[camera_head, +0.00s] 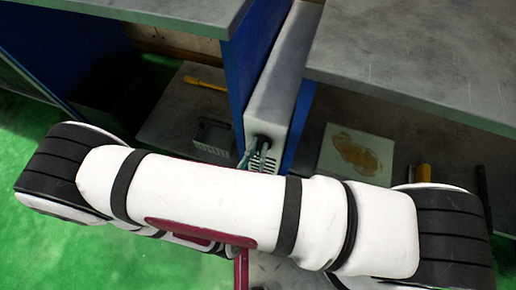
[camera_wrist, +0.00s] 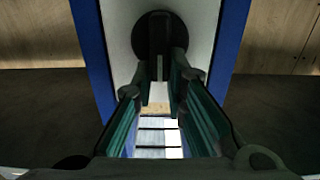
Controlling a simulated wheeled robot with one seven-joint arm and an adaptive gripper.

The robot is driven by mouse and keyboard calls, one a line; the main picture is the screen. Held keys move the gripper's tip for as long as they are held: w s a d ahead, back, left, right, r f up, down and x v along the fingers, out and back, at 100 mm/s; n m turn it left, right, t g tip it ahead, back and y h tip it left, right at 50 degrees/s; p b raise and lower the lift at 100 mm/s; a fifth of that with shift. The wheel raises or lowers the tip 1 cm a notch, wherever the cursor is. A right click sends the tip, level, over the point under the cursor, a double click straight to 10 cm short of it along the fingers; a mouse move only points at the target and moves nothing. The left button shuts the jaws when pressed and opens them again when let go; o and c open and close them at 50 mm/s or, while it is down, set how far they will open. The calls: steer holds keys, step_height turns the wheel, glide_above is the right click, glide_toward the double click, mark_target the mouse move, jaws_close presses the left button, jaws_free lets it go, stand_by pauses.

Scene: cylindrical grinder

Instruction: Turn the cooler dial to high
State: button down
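The cooler (camera_head: 276,88) is a tall, narrow white unit between the grey worktops in the head view. In the wrist view its white face (camera_wrist: 117,50) fills the middle. A dark round dial (camera_wrist: 160,24) sits on that face, and its marking cannot be read. My gripper (camera_wrist: 161,72) points straight at the dial, with dark green-padded fingers on either side and a visible gap between them. The fingertips overlap the lower dial in the picture; whether they touch it is unclear.
Blue panels (camera_head: 250,50) flank the cooler. A grey worktop (camera_head: 420,55) juts out on the right, another at upper left. A shelf below holds a yellow tool (camera_head: 205,83) and a small grey container (camera_head: 213,140). Green floor (camera_head: 40,245) is open at left.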

mark_target(270, 148)
steer(key=shift+m, duration=0.3)
steer(key=m, duration=0.4)
steer(key=d+f+m, duration=0.1)
steer(key=m, duration=0.3)
steer(key=d+m, duration=0.1)
steer(key=m, duration=0.3)
steer(key=shift+s+d+f+m+p, duration=0.1)
steer(key=shift+s+f+m+p, duration=0.2)
steer(key=shift+s, duration=0.1)
steer(key=m, duration=0.2)
steer(key=f+m, duration=0.1)
steer(key=m, duration=0.1)
steer(key=shift+d+m, duration=0.1)
steer(key=shift+m, duration=0.2)
steer(key=shift+w+a+f+m+p, duration=0.15)
steer(key=shift+a+f+m, duration=0.25)
steer(key=shift+m, duration=2.6)
steer(key=shift+w+a+f+m+p, duration=0.15)
steer(key=shift+a+f+m, duration=0.25)
steer(key=shift+m, duration=2.6)
steer(key=shift+w+a+f+m+p, duration=0.15)
steer(key=shift+a+f+m, duration=0.25)
steer(key=shift+m, duration=2.6)
